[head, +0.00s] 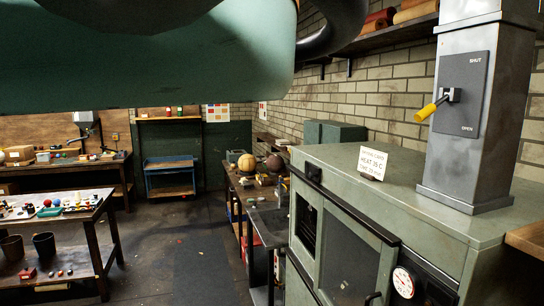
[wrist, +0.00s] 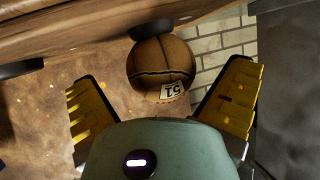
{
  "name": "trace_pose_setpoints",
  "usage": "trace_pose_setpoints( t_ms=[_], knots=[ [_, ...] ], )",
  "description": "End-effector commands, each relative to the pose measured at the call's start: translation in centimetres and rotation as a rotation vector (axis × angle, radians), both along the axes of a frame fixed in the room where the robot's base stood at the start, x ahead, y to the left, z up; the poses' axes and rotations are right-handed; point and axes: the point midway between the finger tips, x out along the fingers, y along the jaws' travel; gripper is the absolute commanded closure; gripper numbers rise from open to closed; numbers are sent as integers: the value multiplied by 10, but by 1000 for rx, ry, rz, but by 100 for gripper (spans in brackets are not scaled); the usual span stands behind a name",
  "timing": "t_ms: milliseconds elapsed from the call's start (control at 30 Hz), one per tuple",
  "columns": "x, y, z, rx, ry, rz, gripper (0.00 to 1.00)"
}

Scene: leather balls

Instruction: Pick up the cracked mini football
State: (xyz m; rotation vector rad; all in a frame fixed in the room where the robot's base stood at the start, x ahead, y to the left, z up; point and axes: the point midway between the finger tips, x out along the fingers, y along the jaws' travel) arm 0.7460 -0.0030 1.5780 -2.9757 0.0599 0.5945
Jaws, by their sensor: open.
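A small brown leather ball (wrist: 161,66) shows in the wrist view, with a dark jagged line across its middle and a pale tag marked with digits, seen upside down or turned. It may be the cracked mini football. My gripper (wrist: 162,84) is open, its yellow-padded fingers spread to the left and right of the ball. The ball appears beyond the fingertips, and I see no contact. A dark round piece touches or overlaps the ball's top edge. The gripper does not show in the head view, where my teal arm fills the upper left.
In the wrist view a wooden board (wrist: 70,30) runs across the top. In the head view a green cabinet (head: 345,245) stands at right, with a lever column (head: 468,110). Two larger balls sit on a back bench (head: 240,190). Dark floor (head: 190,250) is open at centre.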

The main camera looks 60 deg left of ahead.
Motion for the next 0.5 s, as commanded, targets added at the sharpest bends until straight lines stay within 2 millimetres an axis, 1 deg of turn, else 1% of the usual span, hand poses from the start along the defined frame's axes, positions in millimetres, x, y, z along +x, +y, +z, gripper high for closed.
trace_pose_setpoints(
  t_ms=[33, 200, 467, 500],
  knots=[
    [3, 5, 1, -1, 1, 9, 0],
    [10, 4, -3, -3, -3, 8, 0],
    [11, 4, -4, -4, -6, 10, 0],
    [11, 4, -4, -4, -6, 10, 3]
  ],
)
